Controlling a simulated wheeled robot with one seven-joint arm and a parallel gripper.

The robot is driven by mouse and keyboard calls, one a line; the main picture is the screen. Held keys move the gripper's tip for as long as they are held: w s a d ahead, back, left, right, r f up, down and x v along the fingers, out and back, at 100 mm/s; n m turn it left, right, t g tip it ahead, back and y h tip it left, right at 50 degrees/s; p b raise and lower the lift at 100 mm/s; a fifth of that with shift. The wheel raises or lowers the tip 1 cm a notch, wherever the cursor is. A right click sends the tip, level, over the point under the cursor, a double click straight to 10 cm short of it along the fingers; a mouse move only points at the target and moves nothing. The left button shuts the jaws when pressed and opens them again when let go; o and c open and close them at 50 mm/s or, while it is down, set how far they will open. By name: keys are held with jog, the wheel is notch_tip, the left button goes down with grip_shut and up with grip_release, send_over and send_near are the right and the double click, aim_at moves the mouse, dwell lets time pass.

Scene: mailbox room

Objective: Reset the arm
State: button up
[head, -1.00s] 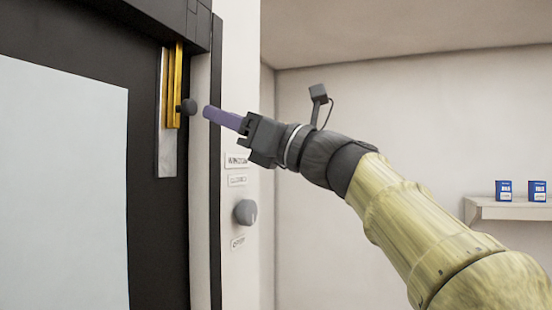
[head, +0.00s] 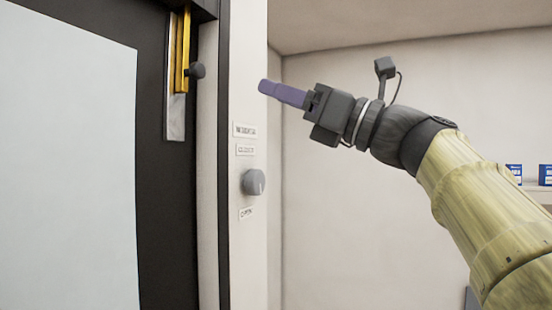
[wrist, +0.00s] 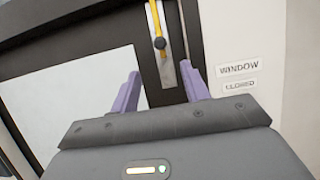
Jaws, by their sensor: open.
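My gripper (head: 283,94) is held in the air at the upper middle of the head view, right of the dark window frame. In the wrist view its two purple fingers (wrist: 161,90) stand apart with nothing between them. A yellow slide bar with a dark round knob (head: 196,70) is on the frame, left of the fingertips and clear of them. The knob also shows in the wrist view (wrist: 160,43), seen beyond the gap between the fingers.
A grey dial (head: 253,182) sits on the white wall panel between small labels, the upper reading "WINDOW" (wrist: 239,67) and "CLOSED" (wrist: 240,85). A pale window pane (head: 68,160) fills the left. Blue boxes (head: 545,175) stand on a shelf at right. Open air surrounds the gripper.

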jog(key=shift+w, duration=0.1)
jog(key=w+d+f+t+h, duration=0.1)
jog(key=w+f+h, duration=0.35)
jog(key=f, duration=0.55)
jog(key=w+d+f+t+h, duration=0.1)
jog(key=w+f+h, duration=0.2)
jog(key=w+f, duration=0.45)
notch_tip(320, 180, down, 22)
jog(key=s+d+n+g+h, duration=0.2)
jog(key=n+g+h, duration=0.15)
jog(key=h, duration=0.25)
jog(key=s+d+f+n+g+h, duration=0.2)
jog(key=s+f+n, duration=0.4)
jog(key=f, duration=0.3)
jog(key=s+d+f+n+g+h, duration=0.2)
jog(key=s+f+n, duration=0.3)
jog(key=f, duration=0.5)
jog(key=s+d+f+n+g+h, duration=0.2)
jog(key=s+f+n, duration=0.4)
jog(key=f+n, duration=0.3)
jog(key=shift+s+d+f+h, duration=0.3)
jog(key=shift+d+f+h, duration=0.05)
jog(key=shift+d+f, duration=0.1)
jog(key=shift+r, duration=0.1)
